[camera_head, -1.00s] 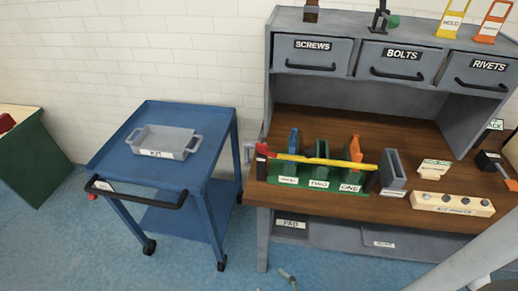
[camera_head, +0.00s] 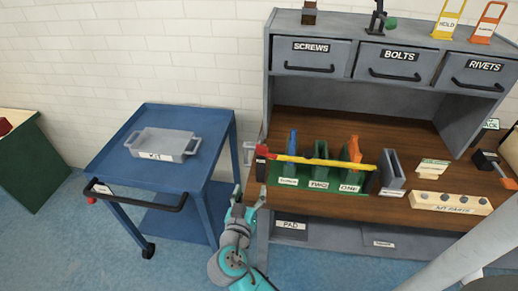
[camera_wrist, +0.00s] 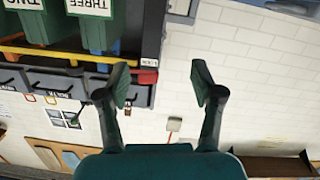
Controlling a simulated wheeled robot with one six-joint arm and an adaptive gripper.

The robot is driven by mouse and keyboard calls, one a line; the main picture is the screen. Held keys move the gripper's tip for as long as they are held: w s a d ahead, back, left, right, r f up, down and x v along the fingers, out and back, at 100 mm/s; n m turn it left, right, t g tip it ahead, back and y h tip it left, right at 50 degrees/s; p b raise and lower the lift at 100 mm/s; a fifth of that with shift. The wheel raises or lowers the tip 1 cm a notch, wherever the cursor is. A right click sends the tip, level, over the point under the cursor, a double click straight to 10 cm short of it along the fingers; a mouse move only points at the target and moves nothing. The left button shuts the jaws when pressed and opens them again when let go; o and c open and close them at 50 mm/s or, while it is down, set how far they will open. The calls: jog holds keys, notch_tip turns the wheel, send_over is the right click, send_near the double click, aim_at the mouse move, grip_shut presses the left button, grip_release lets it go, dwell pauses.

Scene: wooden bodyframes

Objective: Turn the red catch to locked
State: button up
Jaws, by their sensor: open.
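The red catch (camera_head: 262,150) is at the left end of a yellow bar (camera_head: 318,160) that runs across the front of the green rack (camera_head: 312,185). In the wrist view the red catch (camera_wrist: 148,77) shows just beyond the left finger, close to a small white label that seems to read LOCK (camera_wrist: 146,62). My gripper (camera_head: 249,192) is below and slightly left of the catch, by the bench's left front corner. In the wrist view my gripper (camera_wrist: 158,84) has its fingers wide apart with nothing between them. The catch's exact setting is too small to tell.
The blue cart (camera_head: 135,115) with a grey KIT tray (camera_head: 158,155) stands just left of my gripper. A grey bin (camera_head: 392,172) and a kit parts block (camera_head: 452,203) are on the wooden bench top (camera_head: 410,208). Drawers are above.

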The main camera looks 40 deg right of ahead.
aim_at(261, 150)
notch_tip(261, 150, up, 7)
jog(key=w+m+g+h, duration=0.2)
jog(key=m+g+h, duration=0.1)
jog(key=m, duration=0.2)
jog(key=x, duration=1.1)
jog(key=shift+d, duration=0.1)
